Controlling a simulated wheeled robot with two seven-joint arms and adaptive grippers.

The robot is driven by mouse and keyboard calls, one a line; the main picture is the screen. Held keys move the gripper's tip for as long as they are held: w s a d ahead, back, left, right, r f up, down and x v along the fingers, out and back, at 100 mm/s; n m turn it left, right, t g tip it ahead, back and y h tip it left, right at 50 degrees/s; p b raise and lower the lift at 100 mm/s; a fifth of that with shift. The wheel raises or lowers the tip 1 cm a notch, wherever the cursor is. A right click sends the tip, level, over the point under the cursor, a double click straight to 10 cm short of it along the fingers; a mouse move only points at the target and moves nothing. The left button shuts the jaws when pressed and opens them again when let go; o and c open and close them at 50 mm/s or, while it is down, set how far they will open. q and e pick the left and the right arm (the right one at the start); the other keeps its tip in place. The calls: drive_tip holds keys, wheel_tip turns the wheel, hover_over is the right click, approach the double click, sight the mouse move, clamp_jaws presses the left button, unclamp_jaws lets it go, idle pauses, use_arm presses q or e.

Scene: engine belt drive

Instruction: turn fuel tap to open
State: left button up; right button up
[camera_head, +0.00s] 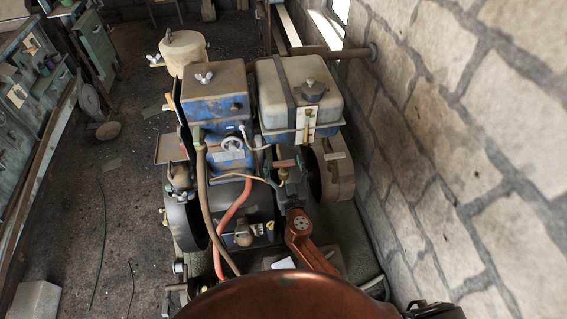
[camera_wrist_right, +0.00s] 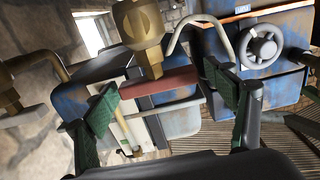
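The fuel tap shows as a brass body with a red bar handle (camera_wrist_right: 160,83) in the right wrist view. In the head view the red handle (camera_head: 284,163) sits below the cream tank (camera_head: 300,90). My right gripper (camera_wrist_right: 166,82) is open, with green-padded fingers on either side of the handle. The handle's left end is close to one pad; I cannot tell if they touch. A gap shows at its right end. The handle lies roughly across the opening, slightly tilted. In the head view the right gripper (camera_head: 291,199) is small and dark below the tap. My left gripper is not in view.
The blue engine (camera_head: 215,95) stands left of the tank. A red hose (camera_head: 232,210) and a brown hose (camera_head: 205,200) run down in front. A stone wall (camera_head: 450,130) closes the right side. Open floor (camera_head: 120,200) lies to the left.

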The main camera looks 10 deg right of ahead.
drive_tip(key=c, duration=1.1)
drive_tip(key=shift+o, duration=0.2)
